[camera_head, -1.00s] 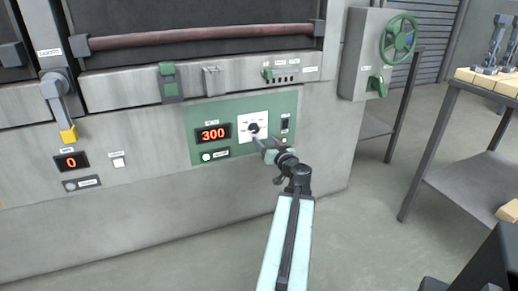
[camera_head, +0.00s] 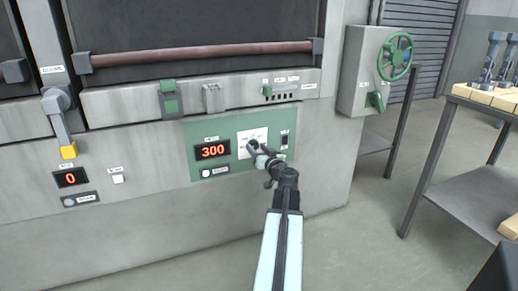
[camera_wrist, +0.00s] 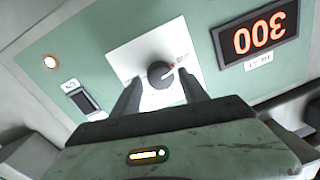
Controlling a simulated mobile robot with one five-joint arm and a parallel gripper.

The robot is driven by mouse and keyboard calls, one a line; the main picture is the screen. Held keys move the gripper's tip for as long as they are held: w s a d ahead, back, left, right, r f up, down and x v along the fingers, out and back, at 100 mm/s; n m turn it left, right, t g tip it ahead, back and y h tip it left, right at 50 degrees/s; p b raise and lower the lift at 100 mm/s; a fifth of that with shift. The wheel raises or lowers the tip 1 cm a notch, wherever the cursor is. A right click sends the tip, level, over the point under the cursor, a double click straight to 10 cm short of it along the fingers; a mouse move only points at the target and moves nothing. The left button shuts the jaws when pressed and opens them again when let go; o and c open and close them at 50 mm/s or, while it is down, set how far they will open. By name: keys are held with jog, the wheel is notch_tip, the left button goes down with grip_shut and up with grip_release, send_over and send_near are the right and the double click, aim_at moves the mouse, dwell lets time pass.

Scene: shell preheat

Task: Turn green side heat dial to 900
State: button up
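The heat dial is a dark round knob (camera_wrist: 160,74) on a white plate (camera_wrist: 128,58) in the green panel (camera_head: 228,127). In the wrist view a red mark shows on the knob's edge. The orange display (camera_head: 212,151) beside it reads 300, and it appears upside down in the wrist view (camera_wrist: 263,36). My gripper (camera_head: 259,154) is in front of the dial. In the wrist view its two fingers are apart, one on each side of the knob, with nothing clamped between them. Whether they touch the knob cannot be told.
A round button (camera_head: 206,173) lies below the display and a dark switch (camera_head: 285,141) right of the dial. A lever with a yellow end (camera_head: 68,151) and a display reading 0 (camera_head: 71,177) are at left. A green handwheel (camera_head: 398,57) and a table (camera_head: 470,165) stand at right.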

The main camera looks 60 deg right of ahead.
grip_shut()
jog(key=c, duration=0.9)
grip_release()
jog(key=shift+s+d+r, duration=0.1)
jog(key=shift+d+r, duration=0.05)
jog(key=shift+d, duration=0.35)
jog(key=shift+a, duration=0.25)
grip_shut()
jog(key=shift+a+f+m, duration=0.15)
jog(key=shift+f+m, duration=0.05)
jog(key=shift+m, duration=0.1)
